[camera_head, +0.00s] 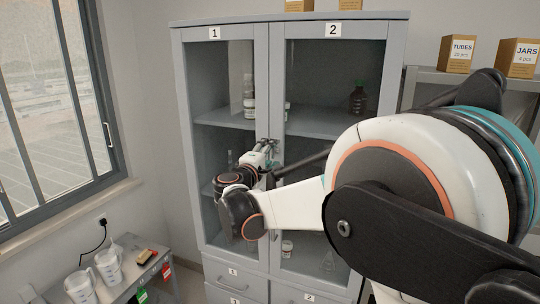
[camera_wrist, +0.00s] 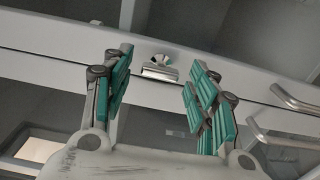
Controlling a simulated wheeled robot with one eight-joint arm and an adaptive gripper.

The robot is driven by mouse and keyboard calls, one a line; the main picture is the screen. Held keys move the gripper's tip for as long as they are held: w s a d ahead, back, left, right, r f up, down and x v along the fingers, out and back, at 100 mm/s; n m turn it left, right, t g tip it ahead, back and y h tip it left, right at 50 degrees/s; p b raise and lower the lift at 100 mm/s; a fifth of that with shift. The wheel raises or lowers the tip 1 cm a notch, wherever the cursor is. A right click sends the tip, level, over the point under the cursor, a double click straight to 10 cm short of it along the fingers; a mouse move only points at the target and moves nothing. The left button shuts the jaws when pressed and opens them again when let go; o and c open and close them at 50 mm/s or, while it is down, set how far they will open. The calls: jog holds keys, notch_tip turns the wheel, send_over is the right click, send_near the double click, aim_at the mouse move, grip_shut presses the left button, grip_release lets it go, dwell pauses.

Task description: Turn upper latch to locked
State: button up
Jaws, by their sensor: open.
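A small metal latch (camera_wrist: 160,68) with a rounded knob and a flat plate sits on the grey door frame of the cabinet (camera_head: 276,60). In the wrist view it is just beyond and between the fingertips of my gripper (camera_wrist: 158,72). My gripper is open, with teal pads on both fingers, and nothing is between them. A gap shows between the fingers and the latch plate. In the head view my gripper (camera_head: 268,146) is in front of the middle of the two glass doors. The latch is not clear there, hidden or too small.
Two metal bar handles (camera_wrist: 296,100) are to the right of my gripper in the wrist view. Bottles, one of them dark (camera_head: 358,98), stand behind the glass. A side table (camera_head: 150,284) with jugs is at lower left, below the window.

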jog(key=v, duration=1.1)
jog(key=shift+s+a, duration=0.15)
jog(key=shift+s, duration=0.25)
